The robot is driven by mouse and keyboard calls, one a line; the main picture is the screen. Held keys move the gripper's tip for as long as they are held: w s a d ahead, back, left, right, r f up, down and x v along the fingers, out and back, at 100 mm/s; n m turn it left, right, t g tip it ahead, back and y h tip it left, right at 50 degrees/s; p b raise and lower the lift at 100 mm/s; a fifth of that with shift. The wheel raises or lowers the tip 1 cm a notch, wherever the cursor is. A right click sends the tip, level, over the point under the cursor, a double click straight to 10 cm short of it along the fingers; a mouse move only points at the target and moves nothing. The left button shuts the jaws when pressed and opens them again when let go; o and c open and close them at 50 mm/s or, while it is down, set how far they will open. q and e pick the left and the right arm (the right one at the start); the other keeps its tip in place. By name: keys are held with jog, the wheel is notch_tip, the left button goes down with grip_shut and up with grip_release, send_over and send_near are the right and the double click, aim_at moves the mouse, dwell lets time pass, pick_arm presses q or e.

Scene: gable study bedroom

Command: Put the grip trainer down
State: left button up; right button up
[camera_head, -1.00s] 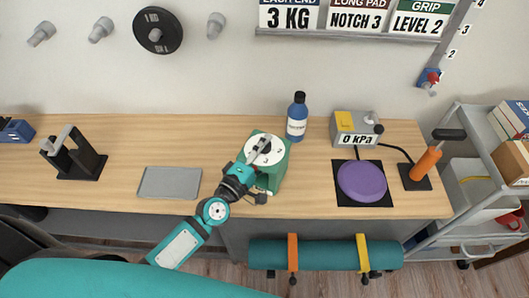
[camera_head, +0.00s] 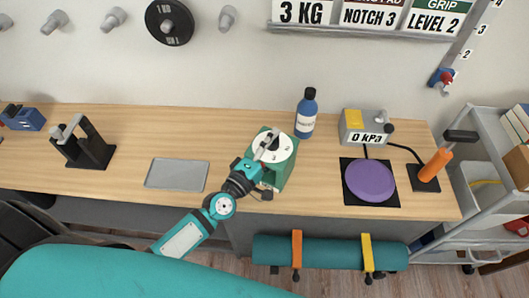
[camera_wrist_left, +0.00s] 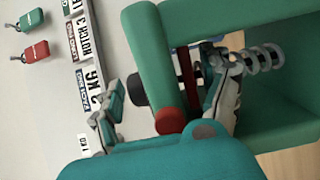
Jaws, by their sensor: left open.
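The green boxy device with a white numbered dial on top, which looks like the grip trainer (camera_head: 284,172), stands upright on the desk. In the wrist view, the green frame of the grip trainer (camera_wrist_left: 155,50) fills much of the picture, with a coil spring and a red-ended part inside or beside it. My left gripper (camera_head: 258,172) is at its left front side. Its fingers are open, one to the left of the frame and one reaching by the spring. Whether they touch it is unclear. My right gripper is not in view.
A grey tray (camera_head: 163,183) lies to the left on the desk (camera_head: 225,135). A blue bottle (camera_head: 306,122) stands just behind the trainer. A gauge box (camera_head: 352,135), purple pad (camera_head: 370,180) and orange handle (camera_head: 434,165) are at right. A black stand (camera_head: 90,150) is at left.

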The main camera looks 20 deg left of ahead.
pick_arm(q)
jog(key=b+v, duration=0.2)
jog(key=v, duration=0.8)
jog(key=shift+s+a+b, duration=0.1)
jog(key=shift+s+b, duration=0.25)
jog(key=shift+s, duration=0.05)
jog(key=shift+s+a+r, duration=0.1)
jog(key=shift+s+a, duration=0.1)
jog(key=shift+s, duration=0.4)
